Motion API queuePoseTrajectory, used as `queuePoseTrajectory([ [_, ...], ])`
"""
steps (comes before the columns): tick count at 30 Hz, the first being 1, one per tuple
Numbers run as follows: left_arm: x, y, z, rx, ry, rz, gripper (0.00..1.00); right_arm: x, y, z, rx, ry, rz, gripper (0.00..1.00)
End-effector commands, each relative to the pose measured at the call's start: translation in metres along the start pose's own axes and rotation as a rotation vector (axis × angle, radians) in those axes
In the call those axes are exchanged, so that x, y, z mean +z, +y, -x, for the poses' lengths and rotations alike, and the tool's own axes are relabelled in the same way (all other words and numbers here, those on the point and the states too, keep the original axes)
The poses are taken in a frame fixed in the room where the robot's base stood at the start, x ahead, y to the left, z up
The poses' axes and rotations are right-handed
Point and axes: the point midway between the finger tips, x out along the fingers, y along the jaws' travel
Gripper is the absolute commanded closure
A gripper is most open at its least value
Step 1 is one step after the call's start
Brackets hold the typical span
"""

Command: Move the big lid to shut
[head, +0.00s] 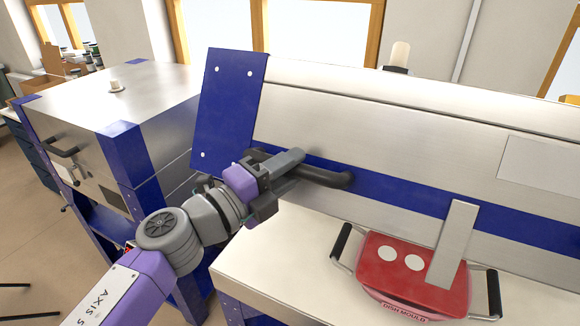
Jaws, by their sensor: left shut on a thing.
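The big lid (400,124) is a large silver metal panel with a blue band and a blue corner plate. It stands tilted up over a pale kiln bed (260,262). A dark bar handle (328,177) sits on its blue band. My left gripper (290,165), on a purple and grey arm, is shut on the left end of this handle. The fingers hide part of the handle. My right gripper does not show.
A red dish mould (400,270) with black side handles lies on the pale bed under the lid, partly behind a grey metal strip (453,245). Another silver and blue kiln (120,95) stands at the left. Open floor (30,240) shows at far left.

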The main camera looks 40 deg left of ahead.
Motion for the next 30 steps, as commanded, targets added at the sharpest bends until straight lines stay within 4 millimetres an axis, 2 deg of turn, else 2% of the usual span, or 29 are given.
queuePoseTrajectory([
  [1,0.001,0.003,-0.001,0.007,-0.001,0.002,0.65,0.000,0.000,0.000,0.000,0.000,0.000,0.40],
  [4,0.000,0.002,-0.001,0.005,-0.001,0.002,0.50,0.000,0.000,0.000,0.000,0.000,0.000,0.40],
  [5,0.000,0.002,-0.001,0.005,-0.001,0.002,0.47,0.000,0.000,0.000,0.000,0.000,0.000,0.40],
  [14,0.000,0.000,0.002,0.001,-0.002,0.000,0.47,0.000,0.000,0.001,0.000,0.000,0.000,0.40],
  [17,0.001,-0.001,0.010,0.000,-0.002,-0.001,0.47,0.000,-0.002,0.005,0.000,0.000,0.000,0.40],
  [27,0.001,-0.002,0.061,0.000,-0.005,-0.001,0.47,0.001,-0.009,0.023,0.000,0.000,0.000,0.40],
  [30,0.000,-0.001,0.070,0.001,-0.002,0.001,0.47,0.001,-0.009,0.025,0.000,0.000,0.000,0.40],
])
